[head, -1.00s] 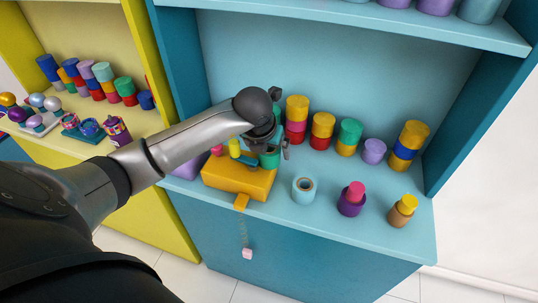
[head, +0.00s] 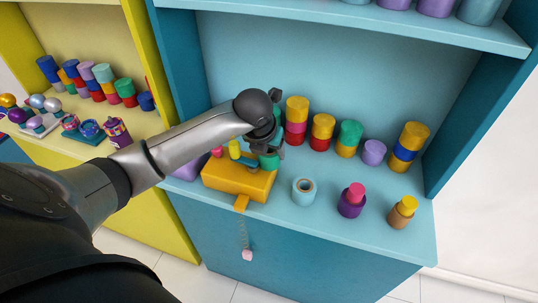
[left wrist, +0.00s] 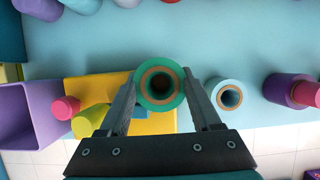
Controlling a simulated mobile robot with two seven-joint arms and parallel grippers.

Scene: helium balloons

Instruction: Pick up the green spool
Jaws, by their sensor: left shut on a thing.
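The green spool (left wrist: 160,62) stands between the two fingers of my left gripper (left wrist: 160,100) in the left wrist view, seen from above with its brown-ringed hole facing the camera. The left gripper is shut on it, with a finger on each side. In the head view the left gripper (head: 268,140) covers the top of the green spool (head: 268,161), which shows just behind the yellow box (head: 235,181). Whether its base touches the shelf is hidden. My right gripper is not in view.
Stacked coloured cylinders (head: 297,119) line the back. A pink weight (head: 247,255) hangs from the box over the shelf's front edge.

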